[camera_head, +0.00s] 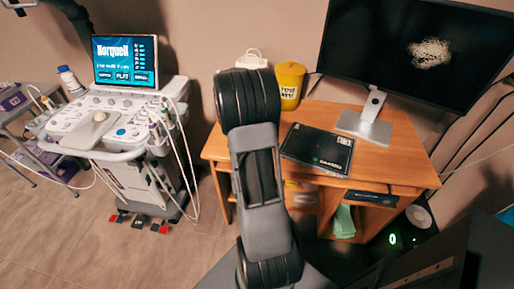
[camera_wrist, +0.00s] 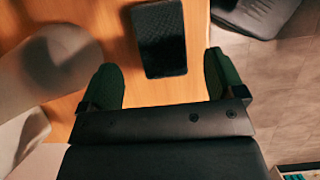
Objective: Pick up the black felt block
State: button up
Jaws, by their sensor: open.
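A black, rough-textured block with rounded corners (camera_wrist: 159,40), seemingly the black felt block, lies on the orange wooden desktop in the wrist view. My gripper (camera_wrist: 162,78) is open, with one dark green finger on each side of the picture. The block is ahead of the gap between the fingertips, with no finger seen touching it. The height of the fingers over the desk is hard to tell. In the head view my arm hides the block and the fingers.
The wooden desk (camera_head: 385,152) carries a flat black box (camera_head: 317,148), a yellow tub (camera_head: 289,84) and a monitor (camera_head: 418,50) on a silver stand. An ultrasound cart (camera_head: 118,122) stands left. Blurred pale shapes (camera_wrist: 62,62) are close by the left finger in the wrist view.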

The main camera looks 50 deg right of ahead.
jog(key=shift+x, duration=2.6)
jog(key=shift+s+a, duration=0.1)
jog(key=c, duration=1)
jog(key=shift+r, duration=0.15)
jog(key=shift+r, duration=0.2)
notch_tip(320, 180, up, 3)
jog(key=shift+a+r, duration=0.1)
jog(key=s+a+r, duration=0.8)
jog(key=a+r, duration=0.1)
jog(key=a, duration=0.2)
jog(key=shift+p, duration=0.35)
